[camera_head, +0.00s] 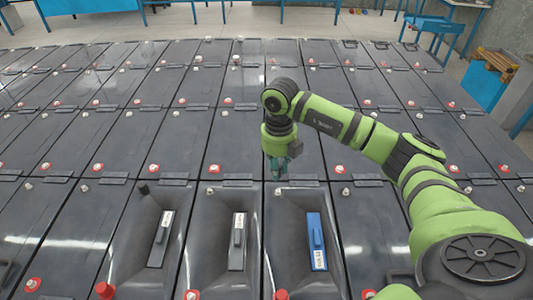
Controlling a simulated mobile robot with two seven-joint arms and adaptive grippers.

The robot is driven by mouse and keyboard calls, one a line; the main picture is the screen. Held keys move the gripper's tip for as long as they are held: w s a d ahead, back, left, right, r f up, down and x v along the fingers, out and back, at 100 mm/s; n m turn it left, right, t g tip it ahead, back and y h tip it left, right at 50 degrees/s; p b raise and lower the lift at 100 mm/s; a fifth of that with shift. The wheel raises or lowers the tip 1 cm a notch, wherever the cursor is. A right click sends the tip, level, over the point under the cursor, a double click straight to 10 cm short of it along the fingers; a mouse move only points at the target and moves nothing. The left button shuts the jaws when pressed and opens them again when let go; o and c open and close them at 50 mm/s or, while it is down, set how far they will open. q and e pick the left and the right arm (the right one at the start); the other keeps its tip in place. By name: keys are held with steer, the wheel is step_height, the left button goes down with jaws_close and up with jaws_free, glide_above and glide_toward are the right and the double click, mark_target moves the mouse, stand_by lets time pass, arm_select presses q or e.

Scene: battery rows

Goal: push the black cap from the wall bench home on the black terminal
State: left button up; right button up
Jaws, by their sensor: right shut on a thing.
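My right gripper (277,172) reaches in from the right and points down over the back left corner of the right-hand recessed battery (292,218). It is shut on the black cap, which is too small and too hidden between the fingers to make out. A small pale terminal (278,192) shows just below the fingertips; I cannot tell whether the cap touches it. Another black cap (144,189) stands on the back left corner of the left recessed battery. The middle recessed battery has a bare pale terminal (238,193). My left gripper is not in view.
Red caps (105,290) (281,294) sit at the front corners. A blue-labelled bar (316,241) and grey bars (237,241) lie in the recesses. Dark batteries stand in tight rows all around. A blue bench with a wooden box (496,64) is at the right wall.

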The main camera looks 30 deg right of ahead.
mark_target(278, 191)
steer(key=shift+s+f+b, duration=0.4)
steer(key=shift+s+b, duration=0.05)
steer(key=shift+s, duration=0.25)
steer(key=shift+f, duration=0.35)
steer(key=shift+w+f+b, duration=0.25)
steer(key=shift+f+b, duration=0.7)
steer(key=shift+f, duration=0.35)
arm_select(q)
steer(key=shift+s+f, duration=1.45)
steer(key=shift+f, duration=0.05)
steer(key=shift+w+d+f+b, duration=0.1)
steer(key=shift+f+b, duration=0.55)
steer(key=shift+b, duration=0.05)
arm_select(e)
steer(key=shift+f, duration=0.6)
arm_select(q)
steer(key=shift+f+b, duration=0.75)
arm_select(e)
steer(key=shift+f, duration=0.9)
steer(key=shift+s, duration=0.1)
